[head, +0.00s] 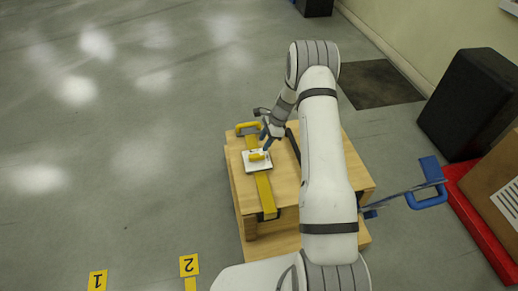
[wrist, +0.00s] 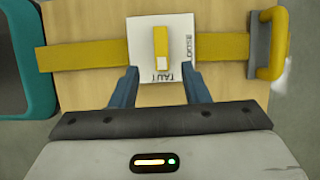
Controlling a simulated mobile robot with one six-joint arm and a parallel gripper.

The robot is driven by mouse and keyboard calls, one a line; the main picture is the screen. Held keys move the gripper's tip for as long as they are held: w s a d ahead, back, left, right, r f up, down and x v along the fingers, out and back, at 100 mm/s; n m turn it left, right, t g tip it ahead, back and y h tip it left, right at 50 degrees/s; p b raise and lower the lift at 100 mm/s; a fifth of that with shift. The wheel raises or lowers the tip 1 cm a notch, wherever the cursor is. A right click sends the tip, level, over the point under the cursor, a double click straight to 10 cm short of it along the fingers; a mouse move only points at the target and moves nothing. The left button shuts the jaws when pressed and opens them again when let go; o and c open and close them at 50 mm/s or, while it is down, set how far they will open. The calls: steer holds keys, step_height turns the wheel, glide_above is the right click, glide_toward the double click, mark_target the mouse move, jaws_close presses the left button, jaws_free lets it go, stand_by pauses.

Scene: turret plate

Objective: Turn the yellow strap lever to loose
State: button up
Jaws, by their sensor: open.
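The yellow strap lever (head: 257,156) sits on a white plate (head: 249,166) over the yellow strap (head: 265,192) on a wooden box. In the wrist view, the lever (wrist: 161,46) stands upright in the picture, its white-marked end toward the word TAUT on the plate (wrist: 147,30). The word LOOSE is on the plate's right side. My gripper (wrist: 160,76) is open and empty. Its blue fingers are at the plate's near edge, one on each side of the TAUT word, short of the lever. My gripper (head: 266,143) shows just behind the lever in the head view.
A yellow handle (wrist: 271,45) stands at the strap's right end and a teal frame (wrist: 38,90) at the left. A blue-handled cart (head: 428,197) and a black box (head: 470,105) stand to the right.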

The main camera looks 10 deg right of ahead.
mark_target(257, 155)
steer(key=b+x, duration=0.1)
steer(key=x, duration=0.7)
steer(key=shift+w+f, duration=0.1)
steer(key=shift+f, duration=0.15)
steer(key=shift+c, duration=0.3)
steer(key=shift+d, duration=0.1)
jaws_close()
